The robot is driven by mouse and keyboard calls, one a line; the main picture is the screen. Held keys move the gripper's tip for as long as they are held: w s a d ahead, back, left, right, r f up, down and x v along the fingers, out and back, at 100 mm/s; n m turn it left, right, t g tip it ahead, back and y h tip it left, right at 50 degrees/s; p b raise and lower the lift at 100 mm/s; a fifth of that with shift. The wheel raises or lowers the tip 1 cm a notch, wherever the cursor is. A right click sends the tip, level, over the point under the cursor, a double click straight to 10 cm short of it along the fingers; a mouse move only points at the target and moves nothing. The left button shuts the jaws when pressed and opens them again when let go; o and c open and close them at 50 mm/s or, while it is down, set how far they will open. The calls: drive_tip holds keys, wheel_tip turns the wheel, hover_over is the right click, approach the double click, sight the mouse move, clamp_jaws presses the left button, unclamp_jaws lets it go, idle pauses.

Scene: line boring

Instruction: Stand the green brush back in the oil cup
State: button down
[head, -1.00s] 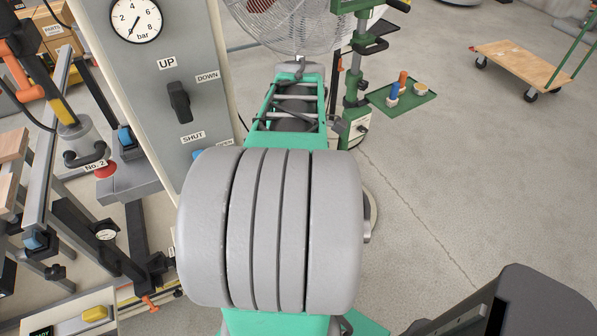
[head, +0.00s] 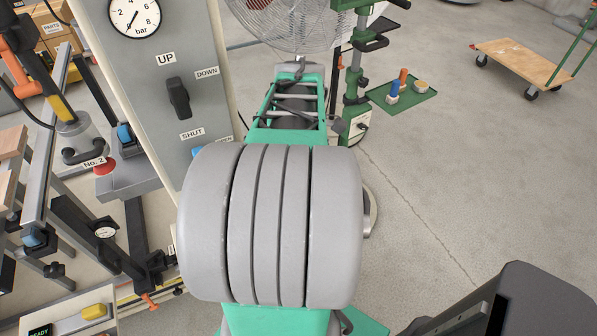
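I cannot make out the green brush in the head view. A green tray (head: 408,97) on the side of a green column holds a blue upright item (head: 393,91), an orange upright item (head: 403,76) and a small pale cup (head: 422,86). They are too small to tell whether any is the oil cup. My gripper does not show; a large grey ribbed body and green framework fill the middle of the view and hide what lies behind.
A grey control panel (head: 150,75) with a gauge and levers stands at left. Metal frames and clamps crowd the left edge. A fan (head: 290,25) is at the top, and a wooden cart (head: 518,62) at upper right.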

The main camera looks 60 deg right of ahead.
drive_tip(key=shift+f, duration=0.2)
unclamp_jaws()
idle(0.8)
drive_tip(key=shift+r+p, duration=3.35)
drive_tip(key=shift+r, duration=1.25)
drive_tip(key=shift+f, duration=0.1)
